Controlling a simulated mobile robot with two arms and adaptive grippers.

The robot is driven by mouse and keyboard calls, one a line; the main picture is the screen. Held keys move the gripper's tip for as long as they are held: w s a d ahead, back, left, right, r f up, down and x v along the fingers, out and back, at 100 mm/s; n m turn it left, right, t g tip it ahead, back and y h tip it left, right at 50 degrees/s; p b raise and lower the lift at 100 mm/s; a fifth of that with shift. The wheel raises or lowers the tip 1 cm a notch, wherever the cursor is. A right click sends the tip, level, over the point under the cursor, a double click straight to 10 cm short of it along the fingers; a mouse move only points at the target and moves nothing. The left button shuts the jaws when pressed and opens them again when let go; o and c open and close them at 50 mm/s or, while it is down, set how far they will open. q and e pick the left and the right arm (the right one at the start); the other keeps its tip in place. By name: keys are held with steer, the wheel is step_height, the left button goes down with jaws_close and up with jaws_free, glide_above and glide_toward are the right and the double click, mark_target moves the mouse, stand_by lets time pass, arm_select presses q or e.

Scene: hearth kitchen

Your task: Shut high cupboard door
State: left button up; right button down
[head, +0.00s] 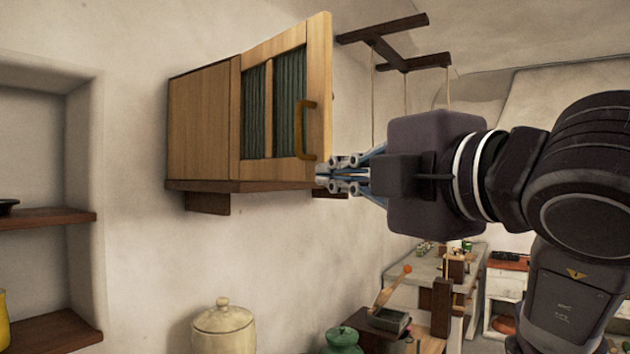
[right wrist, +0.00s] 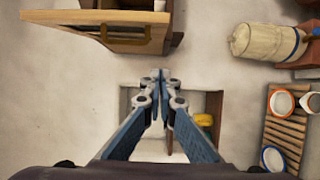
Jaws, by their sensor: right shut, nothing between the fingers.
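The high cupboard (head: 203,125) is a wooden box on the wall. Its door (head: 318,75) has two green cloth panels and a brass-coloured handle (head: 301,130). The door stands partly open, its free edge swung out from the box. It also shows as a slanted slab in the right wrist view (right wrist: 95,18). My right gripper (head: 322,176) is shut and empty, its tips by the door's lower free corner in the head view. In the right wrist view its tips (right wrist: 161,76) appear apart from the door. My left gripper is out of view.
A dark wooden hanging rack (head: 385,45) is right of the cupboard. Below are a cream lidded jar (head: 223,328), a green jar (head: 343,339) and a counter. A wall niche with shelves (head: 45,217) is at left. Bare wall lies under the cupboard.

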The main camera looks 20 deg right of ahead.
steer(key=w+d+p, duration=0.2)
steer(key=w+p, duration=0.5)
steer(key=w, duration=0.5)
steer(key=shift+w+f, duration=0.15)
steer(key=shift+w, duration=0.1)
